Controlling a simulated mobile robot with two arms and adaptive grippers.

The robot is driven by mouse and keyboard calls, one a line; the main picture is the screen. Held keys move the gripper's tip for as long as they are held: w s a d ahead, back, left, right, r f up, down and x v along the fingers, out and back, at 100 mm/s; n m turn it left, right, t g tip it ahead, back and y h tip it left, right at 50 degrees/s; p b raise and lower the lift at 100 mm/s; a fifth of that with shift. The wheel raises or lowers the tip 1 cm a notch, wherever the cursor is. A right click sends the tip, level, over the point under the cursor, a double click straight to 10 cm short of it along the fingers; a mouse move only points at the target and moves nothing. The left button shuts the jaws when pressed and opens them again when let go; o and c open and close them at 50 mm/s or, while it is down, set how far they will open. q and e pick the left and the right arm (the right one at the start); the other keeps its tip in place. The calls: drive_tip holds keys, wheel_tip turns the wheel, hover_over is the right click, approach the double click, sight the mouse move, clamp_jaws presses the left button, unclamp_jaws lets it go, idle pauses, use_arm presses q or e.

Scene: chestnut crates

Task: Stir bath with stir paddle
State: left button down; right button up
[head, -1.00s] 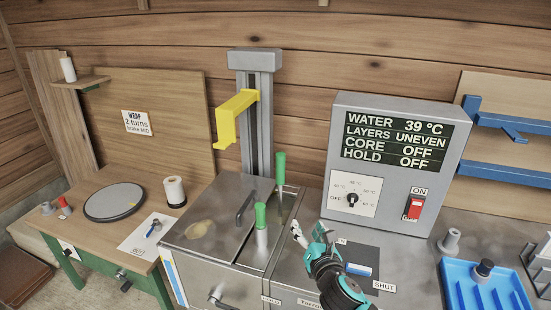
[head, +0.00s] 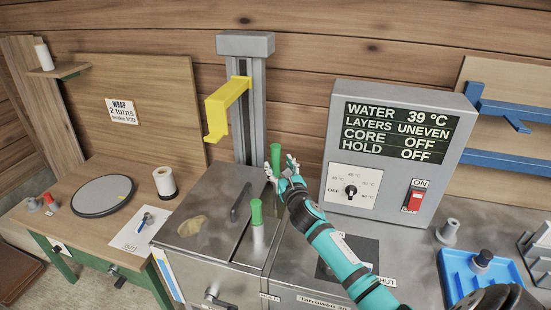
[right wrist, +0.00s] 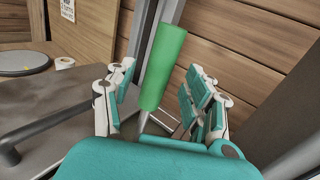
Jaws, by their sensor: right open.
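The bath is a steel tank with a lid (head: 192,229) on it, left of centre in the head view. Two upright green handles show at its right side. The rear green handle (head: 275,155) stands on a thin metal rod; the front green handle (head: 257,213) is thicker and has a pale shaft. Which one is the stir paddle is not clear. My right gripper (head: 279,172) is open at the rear handle. In the right wrist view this handle (right wrist: 163,65) stands between the spread fingers, with no clear contact.
A control box (head: 396,150) reads water 39 °C, layers uneven, core off, hold off. A yellow bracket (head: 225,105) on a grey column (head: 256,120) rises behind the bath. A blue tray (head: 470,282) lies at right; a wooden bench (head: 75,235) is at left.

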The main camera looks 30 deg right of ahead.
sight(277, 163)
drive_tip(key=x, duration=0.3)
drive_tip(key=shift+w+d, duration=0.1)
drive_tip(key=shift+w, duration=0.3)
clamp_jaws()
use_arm(q)
drive_tip(key=shift+s+d, duration=0.15)
drive_tip(key=shift+s, duration=0.15)
use_arm(e)
drive_tip(key=shift+w+f, duration=0.1)
